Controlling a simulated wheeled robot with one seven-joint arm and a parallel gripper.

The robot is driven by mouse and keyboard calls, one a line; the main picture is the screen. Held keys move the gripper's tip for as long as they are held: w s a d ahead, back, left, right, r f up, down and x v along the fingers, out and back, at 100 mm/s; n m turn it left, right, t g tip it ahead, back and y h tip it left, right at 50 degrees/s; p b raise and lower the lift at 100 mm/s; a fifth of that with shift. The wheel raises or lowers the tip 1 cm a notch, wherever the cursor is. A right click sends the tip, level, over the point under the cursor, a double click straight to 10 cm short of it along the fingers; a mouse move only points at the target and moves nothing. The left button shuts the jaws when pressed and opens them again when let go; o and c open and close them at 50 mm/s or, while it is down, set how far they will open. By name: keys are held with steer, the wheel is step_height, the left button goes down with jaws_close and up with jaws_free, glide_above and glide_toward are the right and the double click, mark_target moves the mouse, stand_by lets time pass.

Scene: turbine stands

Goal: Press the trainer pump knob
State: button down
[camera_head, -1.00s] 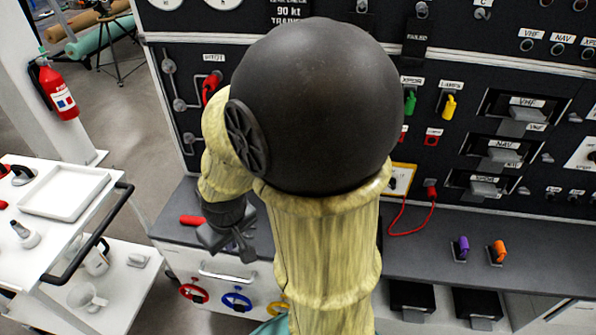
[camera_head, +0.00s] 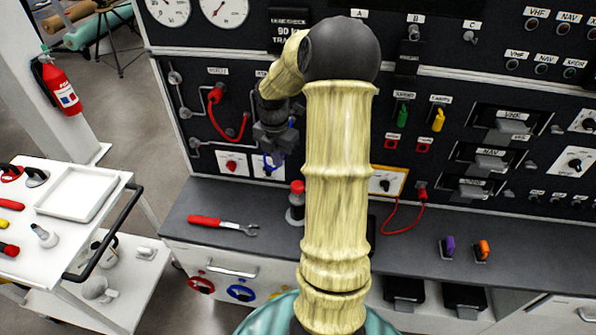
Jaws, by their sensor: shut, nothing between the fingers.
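My gripper (camera_head: 273,150) is in front of the lower left part of the black panel (camera_head: 335,50), fingers pointing down. It is shut and empty. Just below and behind its fingertips is a small white plate with a blue part (camera_head: 268,165), mostly hidden by the gripper. I cannot tell whether they touch. Left of it, a red knob (camera_head: 232,165) sits on a white plate. Right of my arm, a black knob (camera_head: 385,184) sits on a yellow-edged plate. I cannot read which one is the trainer pump knob. My arm hides part of the panel between them.
A red-handled wrench (camera_head: 222,224) and a red-capped bottle (camera_head: 296,203) stand or lie on the grey counter (camera_head: 268,232). A red hose (camera_head: 230,128) hangs on the panel at left. A white trolley (camera_head: 120,190) is at the far left.

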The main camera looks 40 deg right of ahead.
mark_target(298, 185)
steer(key=d+r+n+p, duration=0.1)
steer(key=d+n, duration=0.3)
steer(key=d, duration=0.3)
steer(key=shift+r, duration=0.15)
steer(key=shift+s, duration=0.1)
step_height(298, 185, down, 14)
steer(key=p, duration=0.3)
steer(key=shift+p, duration=0.3)
step_height(298, 185, down, 4)
steer(key=shift+r+b, duration=0.25)
steer(key=shift+b, duration=0.6)
steer(key=shift+s+a+f, duration=0.1)
steer(key=shift+s, duration=0.05)
